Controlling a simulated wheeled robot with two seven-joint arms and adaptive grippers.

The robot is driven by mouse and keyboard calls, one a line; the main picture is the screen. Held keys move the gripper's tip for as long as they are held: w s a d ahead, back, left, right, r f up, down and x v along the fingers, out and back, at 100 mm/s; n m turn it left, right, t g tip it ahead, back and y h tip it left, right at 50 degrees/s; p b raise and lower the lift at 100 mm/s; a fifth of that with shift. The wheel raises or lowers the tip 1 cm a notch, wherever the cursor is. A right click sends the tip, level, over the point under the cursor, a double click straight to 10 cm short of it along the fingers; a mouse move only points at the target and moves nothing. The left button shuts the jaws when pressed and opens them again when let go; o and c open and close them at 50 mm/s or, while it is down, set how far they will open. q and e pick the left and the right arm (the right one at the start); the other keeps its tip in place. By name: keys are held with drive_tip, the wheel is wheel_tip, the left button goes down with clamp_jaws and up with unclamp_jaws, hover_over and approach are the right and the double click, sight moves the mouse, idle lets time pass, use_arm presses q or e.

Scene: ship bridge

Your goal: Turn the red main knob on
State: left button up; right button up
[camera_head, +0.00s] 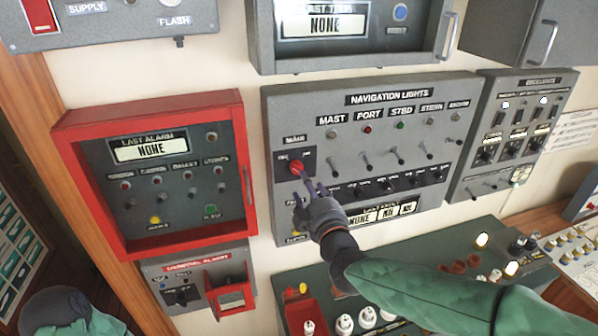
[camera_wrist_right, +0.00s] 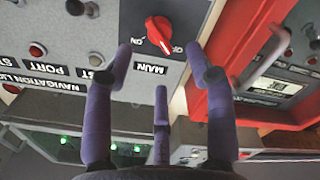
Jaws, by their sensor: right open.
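The red main knob (camera_head: 296,167) sits on a dark plate at the left of the grey navigation lights panel (camera_head: 380,99). In the right wrist view, upside down, the knob (camera_wrist_right: 159,33) shows above the MAIN label, its grip bar slanting toward the OFF side. My right gripper (camera_head: 306,187) is just below and in front of the knob. In the wrist view its purple fingers (camera_wrist_right: 165,62) are spread, with the knob beyond the tips and nothing between them. Contact is not visible.
A red-framed alarm box (camera_head: 160,112) stands out left of the panel. Small toggle switches (camera_head: 396,155) project right of the knob. A grey box with a handle (camera_head: 350,60) hangs above. A green console (camera_head: 400,262) with lamps and knobs lies below.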

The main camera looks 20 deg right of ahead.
sight(299, 170)
drive_tip(key=w, duration=0.7)
drive_tip(key=shift+w+a+f+p, duration=0.1)
drive_tip(key=shift+w+p, duration=0.05)
drive_tip(key=shift+p, duration=0.15)
clamp_jaws()
